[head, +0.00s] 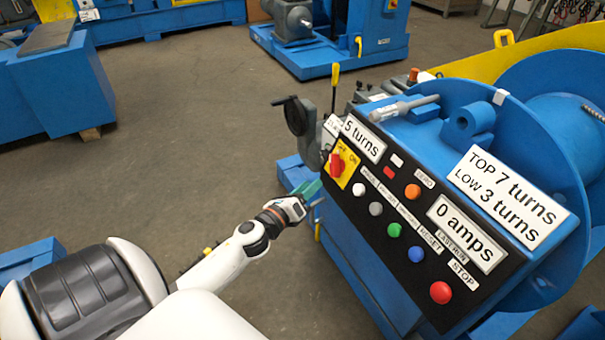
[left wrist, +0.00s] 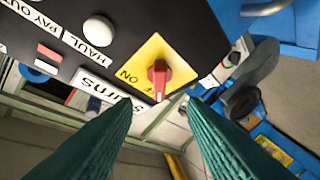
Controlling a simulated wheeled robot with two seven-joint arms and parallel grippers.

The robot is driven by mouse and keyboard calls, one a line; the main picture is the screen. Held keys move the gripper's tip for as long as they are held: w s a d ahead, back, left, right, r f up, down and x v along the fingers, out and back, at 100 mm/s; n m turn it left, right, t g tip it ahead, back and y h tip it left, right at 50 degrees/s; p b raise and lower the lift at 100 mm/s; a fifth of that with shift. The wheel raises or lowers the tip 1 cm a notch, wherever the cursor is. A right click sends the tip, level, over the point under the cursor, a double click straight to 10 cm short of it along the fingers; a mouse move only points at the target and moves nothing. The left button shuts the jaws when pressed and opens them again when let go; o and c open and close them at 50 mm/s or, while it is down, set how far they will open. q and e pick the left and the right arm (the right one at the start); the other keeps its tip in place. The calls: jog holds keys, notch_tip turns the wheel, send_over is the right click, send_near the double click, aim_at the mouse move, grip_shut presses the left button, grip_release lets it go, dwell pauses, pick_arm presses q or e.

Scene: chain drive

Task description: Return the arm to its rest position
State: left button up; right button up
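My left arm reaches in from the lower left in the head view. Its gripper (head: 314,194) is beside the left edge of the black control panel (head: 345,205), just below the red rotary switch (head: 337,165) on its yellow plate. In the left wrist view the two green fingers of the left gripper (left wrist: 160,106) stand apart with nothing between them. The red switch (left wrist: 158,76) shows ahead beyond the fingertips, apart from them. My right gripper is in neither view.
The panel has several buttons, including a red stop button (head: 441,292), and a "0 amps" display (head: 466,232). A blue drum (head: 565,120) stands behind. A dark handwheel (head: 296,116) is above the gripper. Bare floor (head: 190,130) lies to the left.

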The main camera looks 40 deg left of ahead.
pick_arm(q)
jog(key=shift+s, duration=1)
